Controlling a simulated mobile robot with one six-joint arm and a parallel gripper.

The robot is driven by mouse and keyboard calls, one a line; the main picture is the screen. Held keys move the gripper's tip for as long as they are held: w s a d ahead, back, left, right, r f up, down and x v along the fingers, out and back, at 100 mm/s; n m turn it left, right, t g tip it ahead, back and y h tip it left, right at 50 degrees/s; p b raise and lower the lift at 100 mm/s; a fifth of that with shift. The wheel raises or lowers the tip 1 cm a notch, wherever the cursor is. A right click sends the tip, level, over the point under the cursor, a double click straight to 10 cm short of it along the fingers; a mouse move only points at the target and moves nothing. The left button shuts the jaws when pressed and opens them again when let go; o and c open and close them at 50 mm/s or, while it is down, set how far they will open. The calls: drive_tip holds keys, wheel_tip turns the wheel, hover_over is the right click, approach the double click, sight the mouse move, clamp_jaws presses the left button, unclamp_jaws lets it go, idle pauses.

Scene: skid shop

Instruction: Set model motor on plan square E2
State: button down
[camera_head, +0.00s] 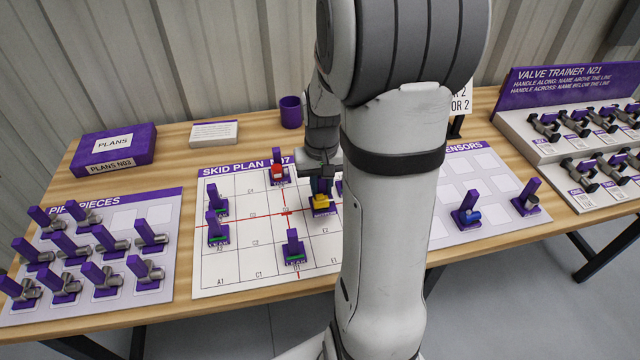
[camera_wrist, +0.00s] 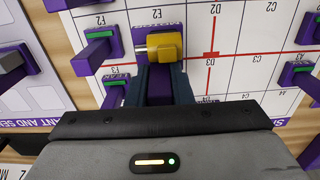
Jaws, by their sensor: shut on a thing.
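The model motor (camera_head: 321,201) is a yellow block on a purple base with a label in front. It shows in the wrist view (camera_wrist: 166,45) with a grey end at its left. My gripper (camera_head: 320,180) points down and is shut on the motor's purple upright part (camera_wrist: 160,85). The motor is over the skid plan (camera_head: 225,268), behind the E2 label in the head view. In the wrist view the E2 mark stands just beyond the motor's base. I cannot tell whether the base touches the plan.
Green-marked leak pieces (camera_head: 293,247) stand on other plan squares, and a red piece (camera_head: 277,170) stands behind. In the wrist view, purple pieces (camera_wrist: 96,50) stand close left of the motor. Pipe pieces (camera_head: 90,245) fill the left board. My arm hides the plan's right side.

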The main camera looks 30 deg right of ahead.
sight(321, 196)
drive_tip(key=shift+f+b, duration=1.35)
drive_tip(key=shift+f, duration=0.45)
drive_tip(key=shift+f+b, duration=0.55)
drive_tip(key=shift+f, duration=0.15)
drive_tip(key=c, duration=1.2)
unclamp_jaws()
drive_tip(key=shift+r, duration=0.2)
drive_tip(key=shift+r+p, duration=0.45)
drive_tip(key=shift+p, duration=0.1)
drive_tip(key=shift+r+p, duration=2.7)
drive_tip(key=shift+r, duration=0.85)
